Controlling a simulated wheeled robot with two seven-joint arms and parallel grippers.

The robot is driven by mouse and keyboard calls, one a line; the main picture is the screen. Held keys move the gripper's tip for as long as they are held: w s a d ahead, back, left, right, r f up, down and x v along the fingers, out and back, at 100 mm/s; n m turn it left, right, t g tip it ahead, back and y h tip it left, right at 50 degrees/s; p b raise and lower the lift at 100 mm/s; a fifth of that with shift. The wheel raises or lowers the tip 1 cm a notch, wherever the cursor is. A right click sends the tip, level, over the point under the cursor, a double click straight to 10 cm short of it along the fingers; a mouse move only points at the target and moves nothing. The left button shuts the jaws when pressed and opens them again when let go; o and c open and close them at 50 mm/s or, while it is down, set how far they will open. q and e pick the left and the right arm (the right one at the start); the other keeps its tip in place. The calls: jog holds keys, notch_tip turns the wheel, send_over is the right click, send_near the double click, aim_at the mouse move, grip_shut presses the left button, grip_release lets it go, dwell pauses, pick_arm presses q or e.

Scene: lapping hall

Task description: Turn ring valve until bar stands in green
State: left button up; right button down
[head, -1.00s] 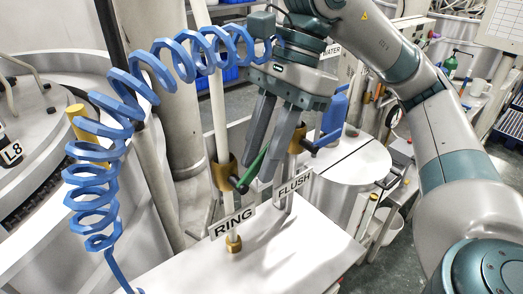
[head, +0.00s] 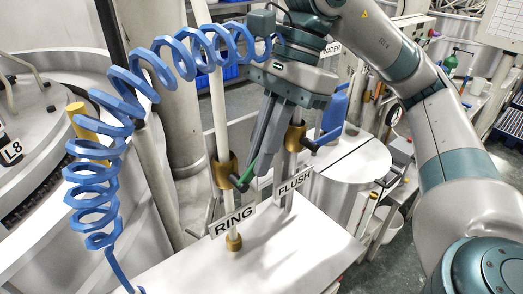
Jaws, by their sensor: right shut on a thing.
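The ring valve has a brass body (head: 226,172) on a white vertical pipe, above the RING sign (head: 232,221). Its green handle (head: 247,174) slants up and to the right from a dark hub at the valve's front. My right gripper (head: 258,168) comes down from above, its two long grey fingers shut on the green handle and covering its upper part. The green zone and bar are not clear in this view. The FLUSH valve (head: 294,137), brass with a dark blue handle, stands just right of the fingers, above the FLUSH sign (head: 294,181). My left gripper is not in view.
A coiled blue hose (head: 95,150) hangs at the left and arches over toward my right gripper. A white box top (head: 280,240) lies below the valves.

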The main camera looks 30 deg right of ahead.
jog(key=shift+a+r, duration=0.1)
dwell(0.8)
jog(key=shift+a+r+h+p, duration=0.25)
jog(key=shift+h+p, duration=0.1)
jog(key=shift+h, duration=0.45)
jog(key=c, duration=1.9)
grip_release()
jog(key=shift+f, duration=0.1)
